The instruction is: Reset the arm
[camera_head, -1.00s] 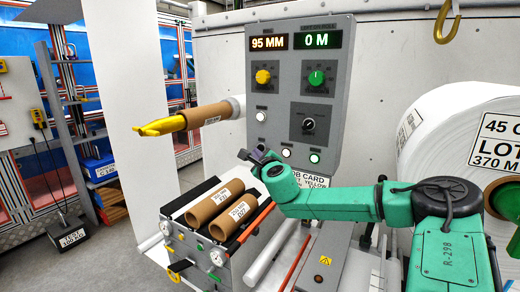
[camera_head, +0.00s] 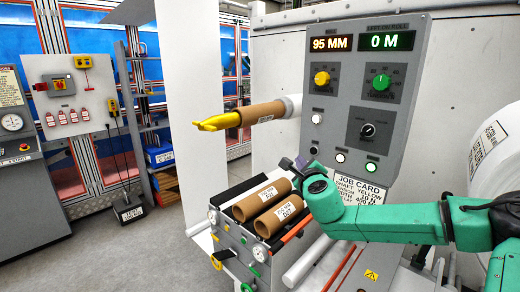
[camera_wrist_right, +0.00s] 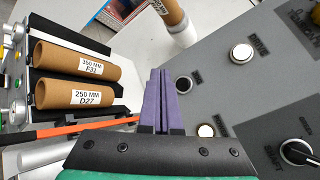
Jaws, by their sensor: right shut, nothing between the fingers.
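My right arm (camera_head: 385,220), green, comes in from the right in the head view. Its gripper (camera_head: 290,165) is beside the lower left of the grey control panel (camera_head: 335,110). In the right wrist view the two purple fingers (camera_wrist_right: 160,75) are together, with nothing between them. They point past the panel's lower buttons and appear apart from them. My left gripper is not in view.
Two brown cores (camera_head: 262,204) lie in a tray on the cart, just left of the gripper. A core on a yellow-tipped spindle (camera_head: 215,122) sticks out left above it. A white roll (camera_head: 495,160) stands at right.

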